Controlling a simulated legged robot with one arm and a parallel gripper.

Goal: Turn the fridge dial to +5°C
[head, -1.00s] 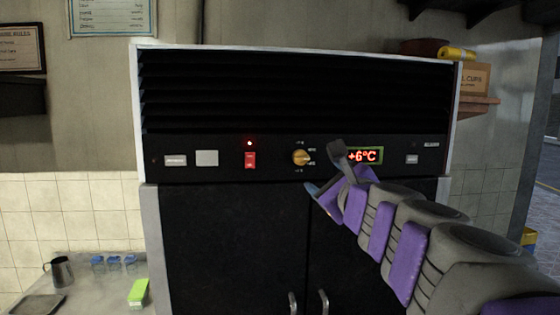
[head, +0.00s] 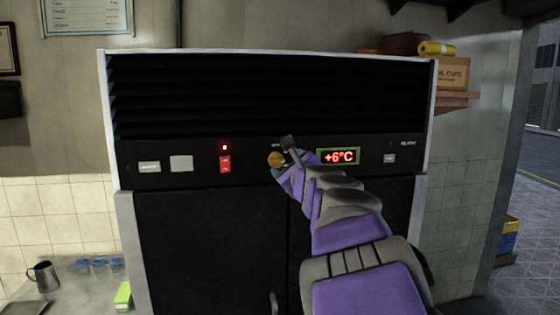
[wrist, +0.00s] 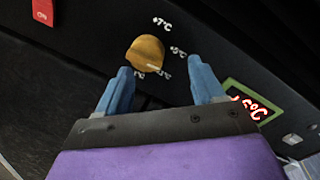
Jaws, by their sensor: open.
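The round orange fridge dial (head: 276,159) is on the black control panel of the fridge. The wrist view shows the dial (wrist: 145,53) with white temperature marks around it, +7°C at the top and +5°C to the right. Its pale pointer line lies at its lower right; the exact setting is hard to read. The red display (head: 338,156) reads +6°C. My gripper (head: 284,158) is in front of the panel at the dial. In the wrist view its two blue fingers (wrist: 160,70) are apart, below left and right of the dial, with nothing between them.
A red switch (head: 225,164) with a lit lamp above it sits left of the dial. The fridge doors (head: 210,245) below are shut. A counter with a metal jug (head: 44,275) stands at lower left. A shelf with a box (head: 452,72) is at the right.

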